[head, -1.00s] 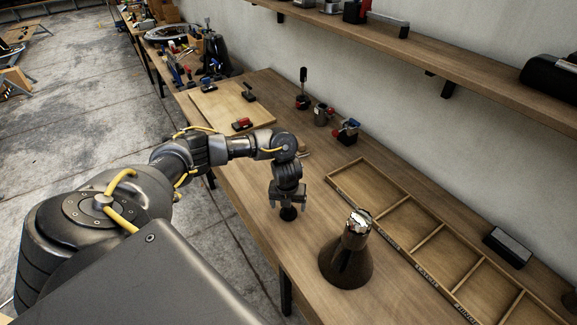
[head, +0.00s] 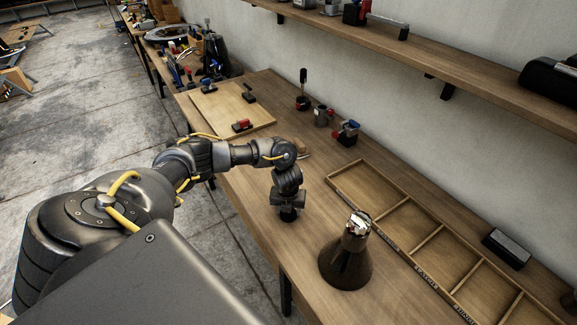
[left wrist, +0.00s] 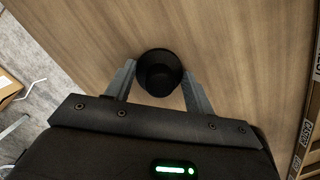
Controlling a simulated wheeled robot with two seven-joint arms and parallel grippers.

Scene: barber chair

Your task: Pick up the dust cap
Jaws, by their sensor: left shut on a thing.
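The dust cap is a small black round piece on the wooden workbench (head: 235,185). In the head view the dust cap (head: 289,215) shows just below my left gripper (head: 288,205). In the left wrist view the dust cap (left wrist: 160,72) sits between the two grey fingers of my left gripper (left wrist: 160,84), which are shut on it. Its far side shows past the fingertips. Whether it touches the bench is hard to tell. My right gripper is not in view.
A dark cone-shaped stand with a shiny metal top (head: 348,262) is right of the gripper. A compartmented wooden tray (head: 392,238) lies along the wall side. Small clamps and a light board (head: 215,112) are farther back. Bare bench lies around the gripper.

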